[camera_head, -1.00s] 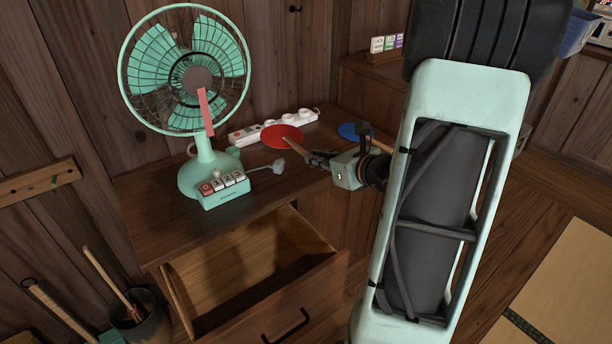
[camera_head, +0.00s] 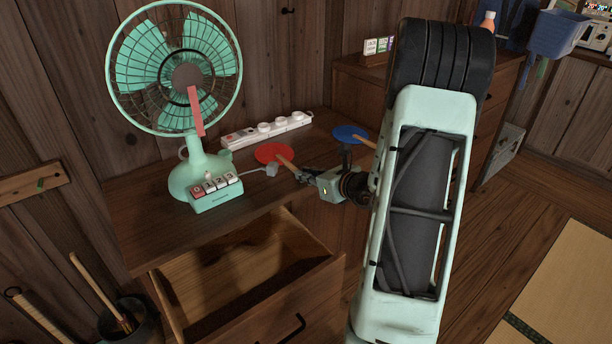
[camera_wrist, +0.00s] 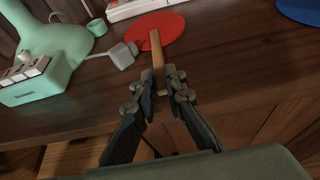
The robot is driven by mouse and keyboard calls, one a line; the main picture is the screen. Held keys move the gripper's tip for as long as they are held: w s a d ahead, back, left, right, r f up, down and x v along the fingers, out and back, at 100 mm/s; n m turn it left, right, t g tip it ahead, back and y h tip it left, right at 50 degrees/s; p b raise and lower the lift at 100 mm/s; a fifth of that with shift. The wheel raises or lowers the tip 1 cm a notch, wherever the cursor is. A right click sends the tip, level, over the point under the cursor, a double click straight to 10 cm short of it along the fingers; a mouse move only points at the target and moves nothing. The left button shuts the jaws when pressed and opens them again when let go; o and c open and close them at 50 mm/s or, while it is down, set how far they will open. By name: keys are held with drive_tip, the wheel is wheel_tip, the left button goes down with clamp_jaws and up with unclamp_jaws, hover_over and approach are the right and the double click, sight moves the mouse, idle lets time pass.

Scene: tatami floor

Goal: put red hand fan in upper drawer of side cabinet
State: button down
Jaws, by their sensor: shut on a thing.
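The red hand fan (camera_head: 270,153) has a round red face and a wooden handle. My gripper (camera_head: 301,173) is shut on the handle. In the wrist view the handle (camera_wrist: 156,50) runs between the fingertips (camera_wrist: 160,82), with the red face (camera_wrist: 160,28) beyond them. I cannot tell whether the fan touches the cabinet top or is just above it. The side cabinet (camera_head: 140,235) has its upper drawer (camera_head: 315,297) pulled open, in front of and below my gripper. Its visible inside looks empty.
A green electric fan (camera_head: 195,175) stands on the cabinet's left, its plug and cord near the red fan. A white power strip (camera_head: 245,136) lies behind. A blue hand fan (camera_head: 349,132) lies farther right. A bucket with sticks (camera_head: 135,325) stands at lower left.

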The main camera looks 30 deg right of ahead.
drive_tip(key=shift+f, duration=0.1)
drive_tip(key=shift+f, duration=0.15)
drive_tip(key=c, duration=2)
unclamp_jaws()
drive_tip(key=shift+r, duration=0.2)
